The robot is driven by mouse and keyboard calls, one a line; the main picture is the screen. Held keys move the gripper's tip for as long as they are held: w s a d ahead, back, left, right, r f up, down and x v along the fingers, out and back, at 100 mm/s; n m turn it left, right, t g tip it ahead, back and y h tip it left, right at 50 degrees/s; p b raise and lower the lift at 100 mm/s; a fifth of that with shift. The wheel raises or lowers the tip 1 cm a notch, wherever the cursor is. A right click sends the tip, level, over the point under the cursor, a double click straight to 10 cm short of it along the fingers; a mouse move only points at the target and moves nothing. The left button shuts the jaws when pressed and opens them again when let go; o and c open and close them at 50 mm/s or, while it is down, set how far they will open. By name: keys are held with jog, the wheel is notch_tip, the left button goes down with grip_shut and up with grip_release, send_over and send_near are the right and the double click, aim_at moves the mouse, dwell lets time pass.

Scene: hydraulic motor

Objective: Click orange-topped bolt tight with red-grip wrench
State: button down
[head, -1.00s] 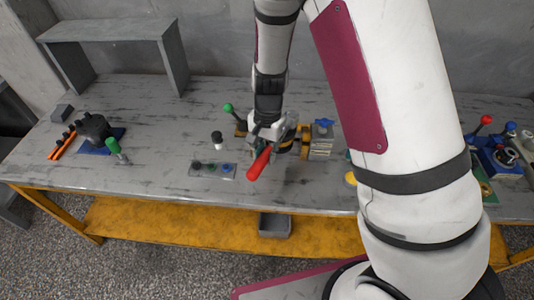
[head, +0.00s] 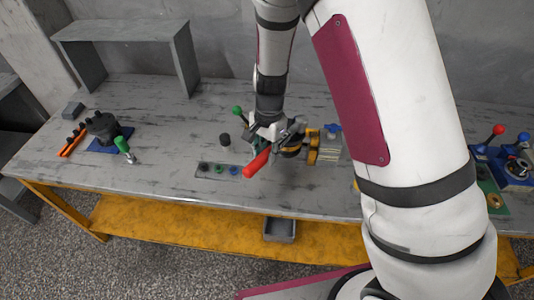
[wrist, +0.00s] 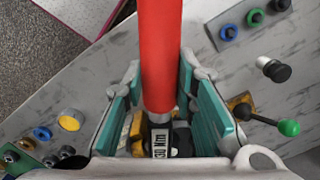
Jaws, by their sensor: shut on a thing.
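My gripper (head: 272,135) is shut on the red-grip wrench, holding it over the bench beside the yellow-and-grey fixture (head: 314,147). The red grip (head: 257,163) sticks out toward the front left in the head view. In the wrist view the red grip (wrist: 160,50) runs down between the teal finger pads of my gripper (wrist: 160,75), to a dark shaft with a printed label. The wrench's head is hidden behind my gripper, over yellow and black parts. I cannot make out the orange-topped bolt or whether the wrench touches it.
A plate with black, green and blue caps (head: 218,170) and a black knob (head: 225,140) lie left of my gripper. A green-knobbed lever (head: 237,110) stands close behind. A black motor part (head: 103,127) sits farther left.

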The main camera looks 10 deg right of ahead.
jog(key=shift+d, duration=0.35)
jog(key=shift+d+r+p, duration=0.1)
jog(key=shift+r+p, duration=0.15)
jog(key=shift+p, duration=0.05)
jog(key=shift+s+r, duration=0.1)
jog(key=shift+r, duration=0.25)
jog(key=shift+s+a+r+p, duration=0.15)
jog(key=shift+r+p, duration=0.7)
jog(key=shift+r, duration=1.2)
